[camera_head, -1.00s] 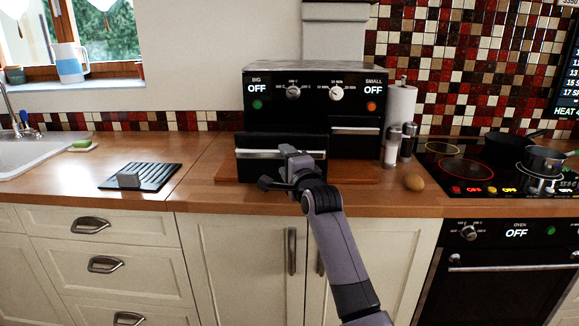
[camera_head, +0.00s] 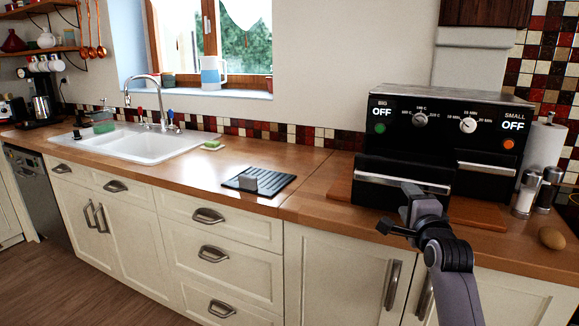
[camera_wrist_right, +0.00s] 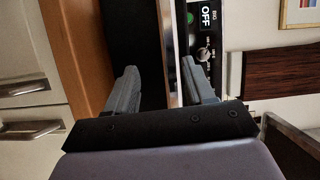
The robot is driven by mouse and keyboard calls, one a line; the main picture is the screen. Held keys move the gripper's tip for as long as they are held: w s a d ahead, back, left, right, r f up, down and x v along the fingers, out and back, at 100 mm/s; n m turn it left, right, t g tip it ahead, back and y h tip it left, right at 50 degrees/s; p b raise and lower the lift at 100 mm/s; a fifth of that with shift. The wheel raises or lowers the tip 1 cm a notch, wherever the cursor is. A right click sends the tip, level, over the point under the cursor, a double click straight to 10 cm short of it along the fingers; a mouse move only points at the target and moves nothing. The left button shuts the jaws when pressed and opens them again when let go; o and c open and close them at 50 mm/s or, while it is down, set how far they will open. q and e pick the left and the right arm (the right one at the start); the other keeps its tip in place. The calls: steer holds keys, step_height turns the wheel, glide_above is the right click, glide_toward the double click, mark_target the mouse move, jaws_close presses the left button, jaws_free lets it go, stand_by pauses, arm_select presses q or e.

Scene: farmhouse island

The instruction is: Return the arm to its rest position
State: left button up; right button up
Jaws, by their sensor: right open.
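My right gripper (camera_head: 400,214) is in front of the black double oven (camera_head: 440,136) on the wooden counter. Its arm comes up from the bottom right. In the right wrist view its two grey fingers (camera_wrist_right: 160,92) are spread apart, with the oven front and its metal handle strip beyond and between them. I see nothing held in it. Whether the fingers touch the oven door handle (camera_head: 403,184) cannot be told. My left gripper is not in view.
The wooden counter (camera_head: 309,193) runs left to the sink (camera_head: 151,146). A black drying mat (camera_head: 259,182) with a grey block lies on it. Right of the oven stand two shakers (camera_head: 527,193), a paper roll (camera_head: 544,158) and an egg (camera_head: 552,238). Cabinet fronts line the counter below.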

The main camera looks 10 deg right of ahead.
steer(key=s+a+f+n+g+y, duration=0.1)
steer(key=s+a+f+n+g, duration=0.15)
steer(key=s+f+n, duration=0.65)
steer(key=s+a+f+n+g+y, duration=0.1)
steer(key=s+a+f+n, duration=0.3)
steer(key=f, duration=0.9)
steer(key=s+a+f+n+g+y, duration=0.1)
steer(key=s+a+f+n, duration=0.1)
steer(key=s, duration=0.5)
steer(key=s+a+f+n+g+y, duration=0.1)
steer(key=s+a+f+n, duration=0.1)
steer(key=s+f, duration=0.4)
steer(key=s+a+f+n+g+y, duration=0.1)
steer(key=s+f+n, duration=0.3)
steer(key=s, duration=0.5)
steer(key=shift+s+a+n+g, duration=0.3)
steer(key=shift+s+a+g, duration=0.05)
steer(key=shift+a, duration=0.4)
steer(key=shift+f, duration=0.1)
steer(key=shift+c, duration=0.3)
steer(key=shift+c, duration=0.7)
steer(key=shift+d, duration=0.15)
